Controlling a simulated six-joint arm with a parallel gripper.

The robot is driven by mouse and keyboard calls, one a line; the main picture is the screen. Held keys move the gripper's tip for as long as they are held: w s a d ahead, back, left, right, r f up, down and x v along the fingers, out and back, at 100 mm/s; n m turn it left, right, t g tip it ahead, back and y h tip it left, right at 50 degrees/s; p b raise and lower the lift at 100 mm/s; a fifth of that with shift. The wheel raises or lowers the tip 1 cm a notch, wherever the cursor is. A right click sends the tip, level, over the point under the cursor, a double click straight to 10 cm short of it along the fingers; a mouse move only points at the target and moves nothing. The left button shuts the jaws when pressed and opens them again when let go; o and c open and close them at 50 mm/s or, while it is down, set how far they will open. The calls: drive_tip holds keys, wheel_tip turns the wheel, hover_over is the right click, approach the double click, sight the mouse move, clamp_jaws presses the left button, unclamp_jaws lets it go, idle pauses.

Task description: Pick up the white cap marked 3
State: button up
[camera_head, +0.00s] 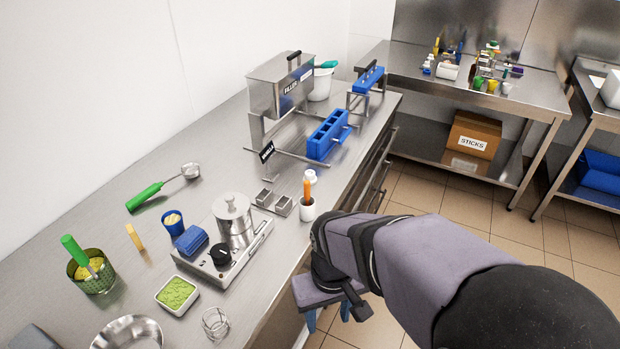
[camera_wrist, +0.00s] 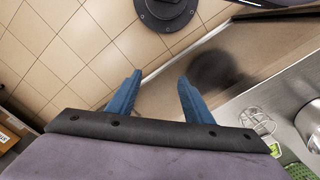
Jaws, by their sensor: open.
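No white cap shows in the wrist view. My gripper (camera_head: 328,318) is low in front of the bench edge, pointing down over the floor, well apart from the white object. In the wrist view its two blue fingers (camera_wrist: 158,84) are spread, with nothing between them.
A blue mould block (camera_head: 328,136) and a steel filler box (camera_head: 280,86) are farther back. A hotplate (camera_head: 222,254) with a metal pot and a wire stand (camera_head: 216,323) are nearer.

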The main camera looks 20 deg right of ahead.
wheel_tip(320, 180, up, 5)
drive_tip(key=t+h+b, duration=0.1)
drive_tip(key=t+b, duration=0.1)
drive_tip(key=t, duration=0.9)
approach(313, 175)
drive_tip(key=d+r, duration=0.3)
drive_tip(key=d, duration=0.1)
drive_tip(key=w+f+n+y, duration=0.1)
drive_tip(key=f, duration=0.1)
drive_tip(key=w+a+f+n+t+y, duration=0.1)
drive_tip(key=f+y, duration=0.1)
drive_tip(key=w+a+f+t+y, duration=0.1)
drive_tip(key=f, duration=0.1)
drive_tip(key=shift+a+f+n+y, duration=0.1)
drive_tip(key=shift+f+n+y, duration=0.2)
drive_tip(key=shift+n+y, duration=0.1)
drive_tip(key=shift+p+x, duration=0.3)
drive_tip(key=shift+x, duration=0.75)
drive_tip(key=shift+w, duration=0.1)
drive_tip(key=shift+p+x, duration=0.95)
drive_tip(key=shift+x, duration=1.55)
drive_tip(key=shift+c, duration=0.5)
